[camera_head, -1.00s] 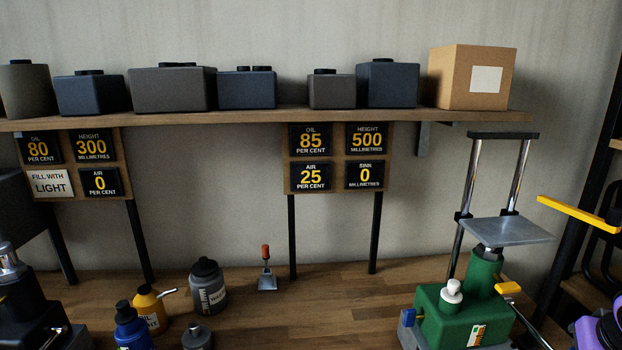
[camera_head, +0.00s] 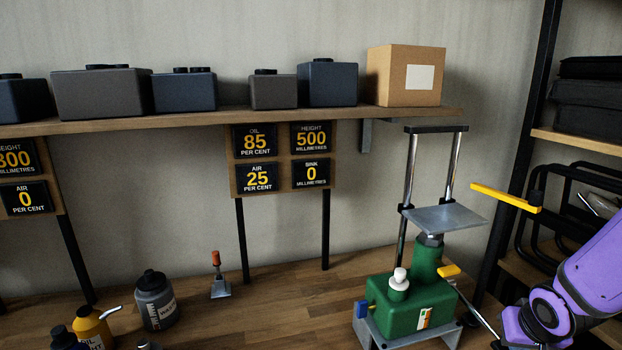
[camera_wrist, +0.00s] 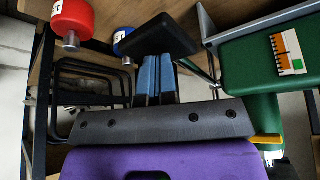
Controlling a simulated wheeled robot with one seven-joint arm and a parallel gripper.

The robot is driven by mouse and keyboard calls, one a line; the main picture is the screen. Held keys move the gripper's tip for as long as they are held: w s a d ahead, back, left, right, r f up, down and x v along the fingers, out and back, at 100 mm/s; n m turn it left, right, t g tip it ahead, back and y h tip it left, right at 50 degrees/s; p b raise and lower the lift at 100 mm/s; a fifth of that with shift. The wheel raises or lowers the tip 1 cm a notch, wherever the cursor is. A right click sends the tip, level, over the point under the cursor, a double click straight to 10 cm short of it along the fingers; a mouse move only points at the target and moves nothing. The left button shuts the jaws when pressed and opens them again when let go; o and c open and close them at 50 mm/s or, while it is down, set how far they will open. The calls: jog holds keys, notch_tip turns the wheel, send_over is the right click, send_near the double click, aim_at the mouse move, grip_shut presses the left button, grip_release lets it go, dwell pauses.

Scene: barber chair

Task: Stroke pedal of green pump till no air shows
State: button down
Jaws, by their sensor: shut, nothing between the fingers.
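The green pump (camera_head: 400,305) stands on the bench at the right in the head view, with a grey plate (camera_head: 445,217) on top. A thin rod runs from its right side down toward the lower edge. In the wrist view the green body (camera_wrist: 270,50) is at the right, and a black pedal pad (camera_wrist: 160,35) shows at top centre. My gripper (camera_wrist: 155,62), with blue fingers together and empty, is right at the pad; I cannot tell whether they touch. The nearby board shows air 25 (camera_head: 255,178), oil 85, height 500, sink 0.
A yellow bar (camera_head: 505,197) and a black tubular frame stand near my purple arm. Red (camera_wrist: 72,18) and blue (camera_wrist: 122,40) labelled parts are beyond the fingers. Bottles (camera_head: 155,300) and a small red-handled tool (camera_head: 219,277) stand on the bench at left.

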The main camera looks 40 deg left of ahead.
jog(key=f, duration=0.4)
jog(key=shift+w+a+f, duration=0.15)
jog(key=shift+w+a, duration=0.05)
jog(key=shift+a, duration=0.05)
jog(key=shift+s+d+r, duration=0.15)
jog(key=shift+r, duration=1.35)
jog(key=shift+s+d+r, duration=0.1)
jog(key=shift+d+r, duration=0.05)
jog(key=shift+r, duration=1.35)
dwell(0.4)
dwell(1.4)
jog(key=shift+r, duration=0.1)
dwell(0.9)
jog(key=shift+w+a+r, duration=0.1)
jog(key=shift+r, duration=1.35)
jog(key=shift+w+a+r, duration=0.1)
jog(key=shift+r, duration=1.35)
